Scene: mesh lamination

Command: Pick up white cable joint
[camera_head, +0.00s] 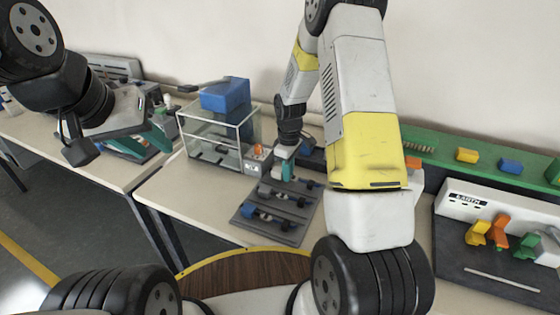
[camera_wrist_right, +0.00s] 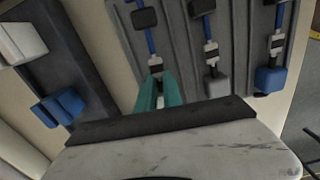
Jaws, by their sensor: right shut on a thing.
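A grey fixture board (camera_head: 270,225) lies on the middle table and holds several blue cables with white joints and dark blocks. In the right wrist view, a white cable joint (camera_wrist_right: 155,65) is at the tips of my right gripper (camera_wrist_right: 160,82). The teal fingers are close together and shut on it, covering part of it. Two other white cable joints (camera_wrist_right: 211,55) (camera_wrist_right: 277,43) lie in line to its right. In the head view, my right gripper (camera_head: 286,168) is low at the board's far end. My left gripper (camera_head: 142,143) is open and empty, above the left table.
A glass box (camera_head: 215,135) with a blue block (camera_head: 226,95) on top stands behind and left of the board. A dark panel (camera_head: 495,255) with coloured clips is at right. A green rail (camera_head: 455,160) runs along the wall.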

